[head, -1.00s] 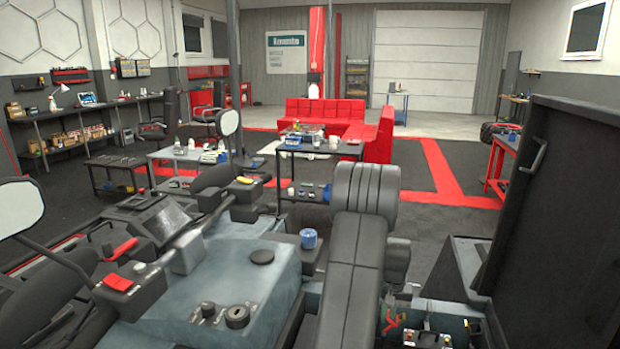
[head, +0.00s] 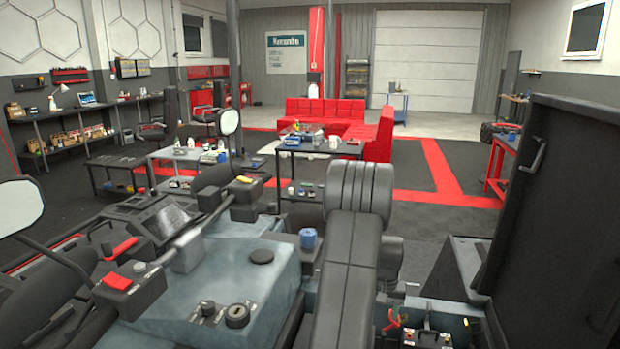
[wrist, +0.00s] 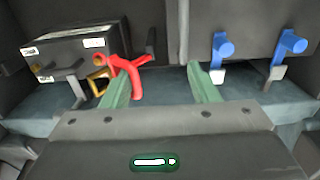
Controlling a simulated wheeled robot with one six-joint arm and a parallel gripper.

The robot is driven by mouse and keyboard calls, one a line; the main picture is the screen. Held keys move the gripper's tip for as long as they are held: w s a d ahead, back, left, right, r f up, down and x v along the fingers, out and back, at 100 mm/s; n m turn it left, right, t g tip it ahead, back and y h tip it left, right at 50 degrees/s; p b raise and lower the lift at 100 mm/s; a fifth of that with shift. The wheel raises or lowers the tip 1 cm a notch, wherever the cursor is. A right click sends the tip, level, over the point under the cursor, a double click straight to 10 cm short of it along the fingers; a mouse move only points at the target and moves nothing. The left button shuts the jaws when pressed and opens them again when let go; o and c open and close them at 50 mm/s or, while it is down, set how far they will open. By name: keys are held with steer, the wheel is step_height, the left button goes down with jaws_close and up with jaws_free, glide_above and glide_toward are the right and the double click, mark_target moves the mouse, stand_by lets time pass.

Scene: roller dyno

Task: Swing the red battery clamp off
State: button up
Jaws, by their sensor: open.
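The red battery clamp (wrist: 126,76) shows in the wrist view left of centre, beside the right end of a black battery (wrist: 75,50). A brass-coloured terminal piece (wrist: 98,84) is next to it. In the head view the red clamp (head: 394,322) is small at the bottom, left of the battery (head: 432,340). The gripper is not visible in the head view.
Two blue-handled levers (wrist: 222,46) stand right of my gripper in the wrist view. A grey wall rises behind. In the head view a raised dark lid (head: 565,200) stands at right, and a motorcycle-like vehicle (head: 215,290) fills the left foreground.

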step_height(320, 180, up, 7)
steer(key=p, duration=0.4)
stand_by(0.5)
steer(key=shift+f, duration=0.1)
step_height(320, 180, down, 7)
steer(key=b, duration=0.4)
steer(key=shift+s, duration=0.1)
stand_by(0.4)
